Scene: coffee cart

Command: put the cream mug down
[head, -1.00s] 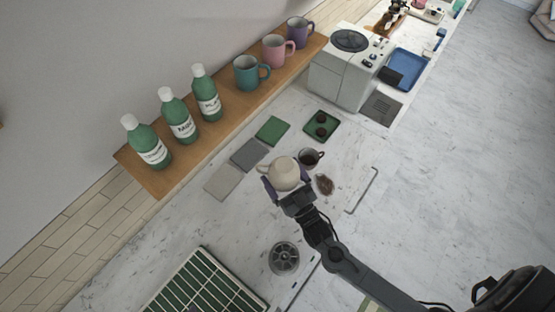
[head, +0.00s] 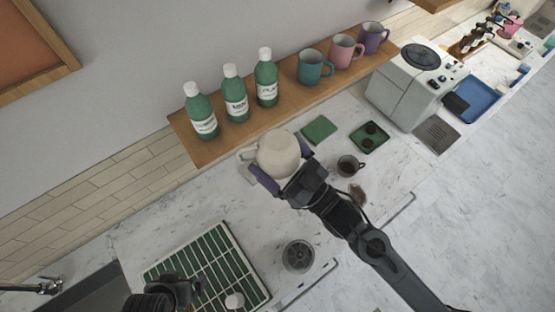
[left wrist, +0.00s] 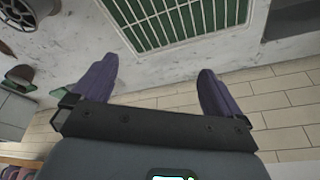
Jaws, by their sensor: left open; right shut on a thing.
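The cream mug (head: 278,153) is held in my right gripper (head: 280,168), whose purple fingers are shut on it from both sides. Its handle points left. The mug appears raised over the row of square coasters. My left gripper is open and empty in the left wrist view (left wrist: 158,67), above the counter by the green drying rack (left wrist: 180,18).
Green bottles (head: 235,95) and mugs (head: 314,67) stand on a wooden shelf (head: 215,145) behind. A dark cup (head: 348,166), a green tray (head: 369,138) and a grey round fixture (head: 298,256) are on the marble. The rack (head: 210,262) fills the front left.

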